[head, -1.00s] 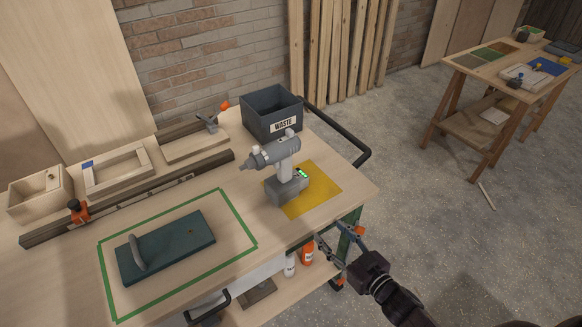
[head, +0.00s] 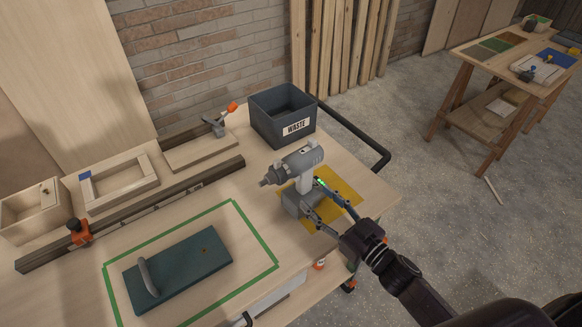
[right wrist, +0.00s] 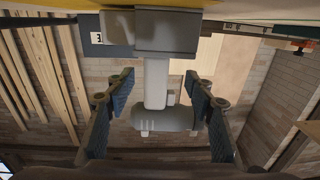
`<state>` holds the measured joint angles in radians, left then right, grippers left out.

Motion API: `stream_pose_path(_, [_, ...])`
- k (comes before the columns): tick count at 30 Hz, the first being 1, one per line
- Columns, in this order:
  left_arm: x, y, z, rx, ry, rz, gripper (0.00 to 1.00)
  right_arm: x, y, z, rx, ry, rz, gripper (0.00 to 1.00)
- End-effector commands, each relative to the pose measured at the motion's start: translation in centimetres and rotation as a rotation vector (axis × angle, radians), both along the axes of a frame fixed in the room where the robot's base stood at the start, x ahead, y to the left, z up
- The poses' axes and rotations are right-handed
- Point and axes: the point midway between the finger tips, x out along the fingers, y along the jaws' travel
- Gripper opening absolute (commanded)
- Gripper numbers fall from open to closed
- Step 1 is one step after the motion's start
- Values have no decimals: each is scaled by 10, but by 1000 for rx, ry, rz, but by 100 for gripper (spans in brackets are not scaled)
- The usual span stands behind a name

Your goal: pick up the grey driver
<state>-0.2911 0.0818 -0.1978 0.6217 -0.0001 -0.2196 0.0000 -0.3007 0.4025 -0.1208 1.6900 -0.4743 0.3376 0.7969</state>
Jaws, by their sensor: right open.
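The grey driver (head: 298,172) stands upright on its battery base on the workbench, partly over the yellow mat (head: 346,198). Its nose points left in the head view. My right gripper (head: 314,204) is open at the driver's right side, with its fingers reaching toward the handle. In the right wrist view the driver (right wrist: 156,82) appears upside down, its handle between the two open fingers (right wrist: 158,100). I cannot tell whether either finger touches it. My left gripper is not in view.
The waste bin (head: 283,117) stands behind the driver. A green-taped area with a teal board (head: 180,268) lies to the left. Wooden frames and a clamped rail (head: 150,210) line the back. A black rail (head: 372,150) runs along the bench's right end.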

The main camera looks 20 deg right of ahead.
Motion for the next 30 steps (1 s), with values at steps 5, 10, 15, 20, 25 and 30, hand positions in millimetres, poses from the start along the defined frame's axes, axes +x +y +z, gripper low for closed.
stream_pose_path(5, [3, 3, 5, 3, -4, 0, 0, 17, 7, 3, 3, -3, 1, 49])
stream_pose_path(10, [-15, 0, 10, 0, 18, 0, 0, 33, 12, 5, 2, -2, 0, 49])
stream_pose_path(15, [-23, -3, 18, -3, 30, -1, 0, 58, 18, 8, 2, -2, 0, 49])
stream_pose_path(20, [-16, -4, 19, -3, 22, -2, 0, 71, 25, 5, 0, -1, 1, 49])
stream_pose_path(25, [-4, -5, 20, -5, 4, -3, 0, 73, 25, 4, 0, -1, 1, 49])
stream_pose_path(30, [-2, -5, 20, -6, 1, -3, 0, 72, 25, 4, 0, -1, 1, 39])
